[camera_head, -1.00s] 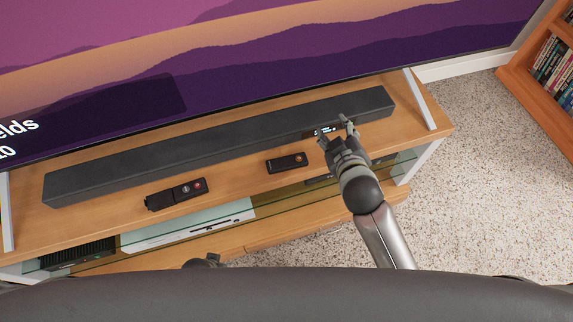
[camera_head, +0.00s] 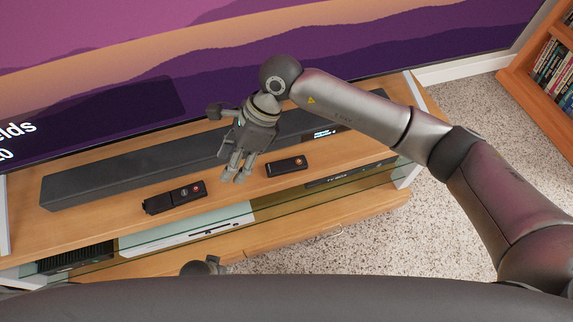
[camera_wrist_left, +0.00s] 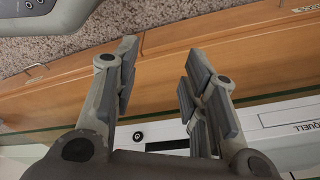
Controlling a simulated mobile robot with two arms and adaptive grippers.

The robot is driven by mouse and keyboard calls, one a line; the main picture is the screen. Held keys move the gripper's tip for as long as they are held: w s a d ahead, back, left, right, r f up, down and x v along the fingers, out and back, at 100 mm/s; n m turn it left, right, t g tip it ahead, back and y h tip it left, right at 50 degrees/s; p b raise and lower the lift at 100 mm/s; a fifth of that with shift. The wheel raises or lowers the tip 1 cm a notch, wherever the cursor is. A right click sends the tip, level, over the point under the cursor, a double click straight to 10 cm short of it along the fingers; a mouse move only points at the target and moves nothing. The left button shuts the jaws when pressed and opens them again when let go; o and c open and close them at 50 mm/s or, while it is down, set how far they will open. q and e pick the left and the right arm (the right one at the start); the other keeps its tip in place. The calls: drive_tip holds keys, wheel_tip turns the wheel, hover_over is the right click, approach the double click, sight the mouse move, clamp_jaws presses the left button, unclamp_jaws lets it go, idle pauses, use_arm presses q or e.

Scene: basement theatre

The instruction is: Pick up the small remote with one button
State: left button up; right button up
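A small dark remote (camera_head: 287,166) with a small red-orange mark lies on the wooden TV stand, in front of the soundbar. A longer dark remote (camera_head: 175,197) with a red button and a round control lies further left. I cannot tell for sure how many buttons each has. My right gripper (camera_head: 236,174) reaches in from the right, fingers down and apart, empty, above the stand between the two remotes. My left gripper (camera_wrist_left: 160,58) is open and empty in the wrist view, by the stand's lower shelf; in the head view (camera_head: 205,265) it is mostly hidden.
The long dark soundbar (camera_head: 130,172) runs along the back of the wooden stand (camera_head: 110,220), below the TV screen (camera_head: 330,75). A white device (camera_head: 200,230) and a dark box (camera_head: 345,174) sit below the top. Carpet (camera_head: 470,200) is clear at right; a bookshelf (camera_head: 540,90) stands beyond.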

drive_tip(key=w+d+f+n+t+h, duration=0.1)
drive_tip(key=w+d+t+h, duration=0.2)
drive_tip(key=w+d+h, duration=0.55)
drive_tip(key=y, duration=0.3)
hover_over(288, 164)
drive_tip(key=a, duration=0.1)
wheel_tip(288, 164, down, 6)
drive_tip(key=shift+s+a+r, duration=0.1)
drive_tip(key=shift+r, duration=0.1)
drive_tip(key=f, duration=0.2)
drive_tip(key=d+f, duration=0.1)
drive_tip(key=f, duration=0.1)
drive_tip(key=shift+d+f+b, duration=0.15)
drive_tip(key=shift+f+b, duration=0.2)
drive_tip(key=shift+f, duration=0.25)
drive_tip(key=c, duration=0.7)
use_arm(q)
drive_tip(key=shift+w+r, duration=0.25)
drive_tip(key=shift+r, duration=0.25)
drive_tip(key=shift+w+r, duration=0.25)
drive_tip(key=shift+r, duration=0.2)
use_arm(e)
drive_tip(key=shift+c, duration=0.5)
drive_tip(key=shift+r, duration=0.1)
